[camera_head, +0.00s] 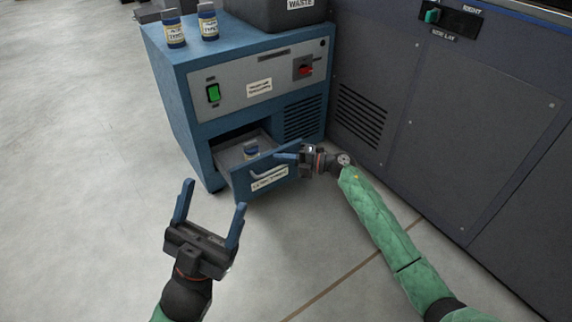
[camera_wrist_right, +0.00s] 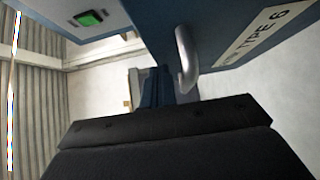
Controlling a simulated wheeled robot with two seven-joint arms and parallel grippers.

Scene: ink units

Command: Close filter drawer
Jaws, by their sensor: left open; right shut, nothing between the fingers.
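The filter drawer (camera_head: 240,180) is pulled out from the lower left of a blue cabinet (camera_head: 180,110) in the head view. A small bottle (camera_head: 251,150) stands inside it. The drawer front has a bar handle (camera_head: 268,174) and a label, part of which reads "TYPE 6" in the right wrist view (camera_wrist_right: 252,40). The handle also shows there (camera_wrist_right: 186,58). My right gripper (camera_head: 283,156) is shut and empty at the drawer front, close to the handle; contact is unclear. My left gripper (camera_head: 210,205) is open and empty above the floor, in front of the drawer.
Two labelled bottles (camera_head: 174,30) (camera_head: 208,22) and a dark waste bin (camera_head: 285,14) stand on the cabinet top. The cabinet face has a green switch (camera_head: 213,93) and a red knob (camera_head: 303,67). A large grey machine (camera_head: 450,110) stands to the right. The floor at left is clear.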

